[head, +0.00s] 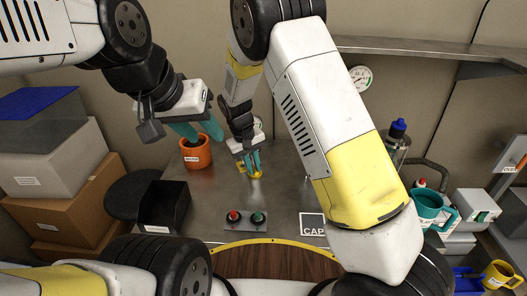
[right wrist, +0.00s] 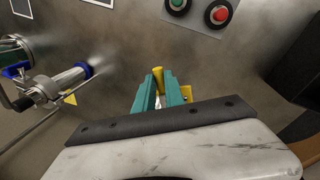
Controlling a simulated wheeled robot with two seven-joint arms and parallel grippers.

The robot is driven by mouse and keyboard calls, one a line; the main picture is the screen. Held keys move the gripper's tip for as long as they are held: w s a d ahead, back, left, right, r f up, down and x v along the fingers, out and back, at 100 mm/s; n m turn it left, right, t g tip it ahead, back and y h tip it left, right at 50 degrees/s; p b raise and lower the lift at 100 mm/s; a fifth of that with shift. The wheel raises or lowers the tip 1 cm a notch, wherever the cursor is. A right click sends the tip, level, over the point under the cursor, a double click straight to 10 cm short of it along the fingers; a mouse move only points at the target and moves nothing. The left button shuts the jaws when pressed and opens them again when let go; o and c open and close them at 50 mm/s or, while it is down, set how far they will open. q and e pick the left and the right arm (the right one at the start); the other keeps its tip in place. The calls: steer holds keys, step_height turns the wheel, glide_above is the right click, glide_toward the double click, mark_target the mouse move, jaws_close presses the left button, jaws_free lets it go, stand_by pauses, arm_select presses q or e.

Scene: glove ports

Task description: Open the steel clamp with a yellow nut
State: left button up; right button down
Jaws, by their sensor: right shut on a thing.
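The clamp (head: 256,175) shows in the head view as a small yellow part on the steel worktop; its steel body is mostly hidden. My right gripper (head: 251,162) points down at it, its teal fingers close together on the yellow part. In the right wrist view, my right gripper (right wrist: 160,92) has a yellow piece (right wrist: 158,74) between its teal fingers, with more yellow (right wrist: 187,92) just right of them. Whether this piece is the nut I cannot tell. My left gripper (head: 200,130) is open, its fingers apart, over the orange pot, apparently empty.
The orange pot (head: 196,153) stands behind left. A black bin (head: 165,207), a red and green button box (head: 246,217) and a CAP plate (head: 313,224) lie nearer. Boxes (head: 50,150) are stacked left.

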steer(key=shift+s+a+m, duration=0.2)
steer(key=shift+a+m, duration=0.5)
steer(key=shift+a, duration=0.15)
steer(key=c, duration=1.4)
jaws_free()
steer(key=shift+r, duration=0.1)
step_height(320, 180, up, 8)
steer(key=a, duration=0.1)
steer(key=shift+s+a+f, duration=0.25)
steer(key=shift+s, duration=0.05)
